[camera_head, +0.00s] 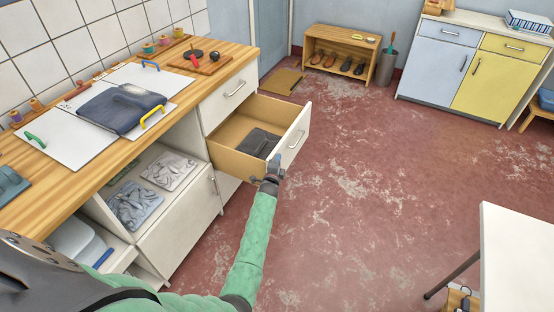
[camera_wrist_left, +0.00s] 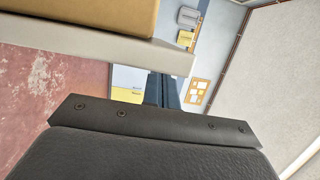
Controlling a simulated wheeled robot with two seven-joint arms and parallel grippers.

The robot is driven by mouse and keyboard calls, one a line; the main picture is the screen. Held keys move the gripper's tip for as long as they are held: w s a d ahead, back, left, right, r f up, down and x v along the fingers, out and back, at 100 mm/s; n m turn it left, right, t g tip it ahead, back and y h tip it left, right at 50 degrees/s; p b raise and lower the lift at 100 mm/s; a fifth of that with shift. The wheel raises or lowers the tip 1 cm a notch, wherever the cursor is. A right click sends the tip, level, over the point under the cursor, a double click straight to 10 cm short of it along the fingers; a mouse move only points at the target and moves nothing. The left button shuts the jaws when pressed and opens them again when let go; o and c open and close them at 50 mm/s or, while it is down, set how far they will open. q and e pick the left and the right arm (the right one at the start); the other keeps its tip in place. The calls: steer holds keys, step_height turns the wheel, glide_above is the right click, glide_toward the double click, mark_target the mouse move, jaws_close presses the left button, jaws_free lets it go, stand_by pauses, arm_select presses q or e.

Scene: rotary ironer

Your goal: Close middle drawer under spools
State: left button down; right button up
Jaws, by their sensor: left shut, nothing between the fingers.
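The middle drawer (camera_head: 236,160) of the white cabinet is pulled well out, below a shut top drawer (camera_head: 228,95). It has a tan wooden inside, a white front with a metal handle, and a dark folded item (camera_head: 259,142) lying in it. Spools (camera_head: 163,41) stand along the back of the worktop above. My left gripper (camera_head: 276,163) is shut and empty, at the near end of the drawer front; contact is unclear. In the left wrist view its dark fingers (camera_wrist_left: 172,92) are together, with the drawer's white front edge (camera_wrist_left: 120,45) close beside them. My right gripper is not visible.
The wooden worktop (camera_head: 215,85) holds white boards and a dark blue folded cloth (camera_head: 121,107). Open shelves with grey folded items (camera_head: 135,205) are left of the drawer. A white table (camera_head: 515,255) stands at the right. The red floor between is clear.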

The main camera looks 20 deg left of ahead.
arm_select(q)
steer(key=shift+s+r, duration=0.15)
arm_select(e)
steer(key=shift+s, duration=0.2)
arm_select(q)
steer(key=shift+a, duration=0.15)
